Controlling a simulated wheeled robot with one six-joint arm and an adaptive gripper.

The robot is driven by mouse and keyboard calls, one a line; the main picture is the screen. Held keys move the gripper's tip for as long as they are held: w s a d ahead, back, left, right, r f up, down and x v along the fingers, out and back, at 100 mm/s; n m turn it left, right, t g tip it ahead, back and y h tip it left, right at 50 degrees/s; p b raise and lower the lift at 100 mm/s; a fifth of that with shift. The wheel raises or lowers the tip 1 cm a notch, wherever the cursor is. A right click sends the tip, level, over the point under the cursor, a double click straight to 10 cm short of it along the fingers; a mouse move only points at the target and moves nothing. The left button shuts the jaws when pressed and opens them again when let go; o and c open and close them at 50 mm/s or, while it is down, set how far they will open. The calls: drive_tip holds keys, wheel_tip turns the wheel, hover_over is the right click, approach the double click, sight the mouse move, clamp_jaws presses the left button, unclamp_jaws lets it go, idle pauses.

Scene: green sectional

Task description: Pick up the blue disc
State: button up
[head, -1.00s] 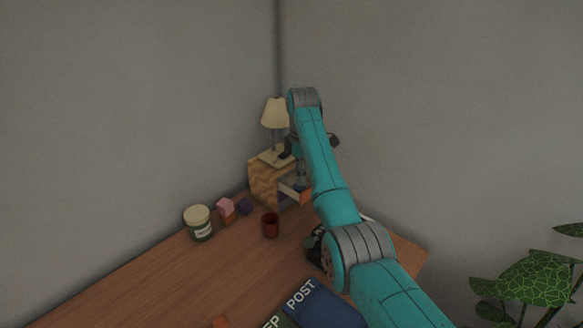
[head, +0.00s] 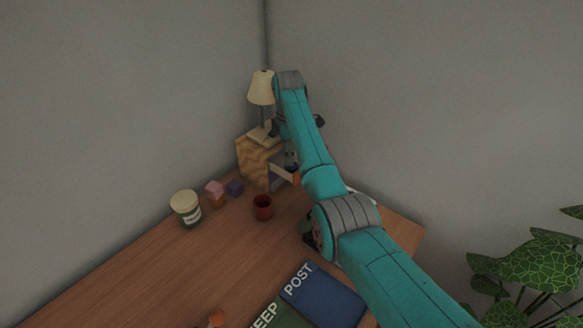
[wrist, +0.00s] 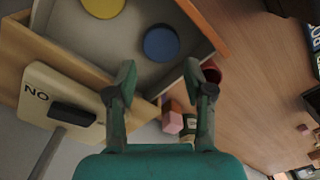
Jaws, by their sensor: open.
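The blue disc (wrist: 161,43) lies flat in an open drawer (wrist: 112,42) with a pale grey floor, seen in the wrist view. A yellow disc (wrist: 103,6) lies in the same drawer, cut off by the picture's top edge. My gripper (wrist: 161,76) is open and empty, its two fingers apart. In the picture the blue disc shows just beyond and between the fingertips; the height gap is hard to tell. In the head view the drawer (head: 284,173) sticks out of the wooden cabinet (head: 255,164), and my arm hides the gripper and discs.
A lamp (head: 262,90) stands on the cabinet; its base (wrist: 62,97) marked "NO" is close to the left finger. A red cup (head: 262,207), pink block (head: 214,188), purple block (head: 235,188) and jar (head: 186,208) stand on the desk. A blue POST mat (head: 325,298) lies nearer.

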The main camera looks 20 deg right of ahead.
sight(292, 167)
drive_tip(key=f, duration=0.4)
drive_tip(key=shift+s+d+f, duration=0.15)
drive_tip(key=shift+d+f, duration=0.05)
drive_tip(key=shift+d, duration=0.05)
drive_tip(key=c, duration=0.5)
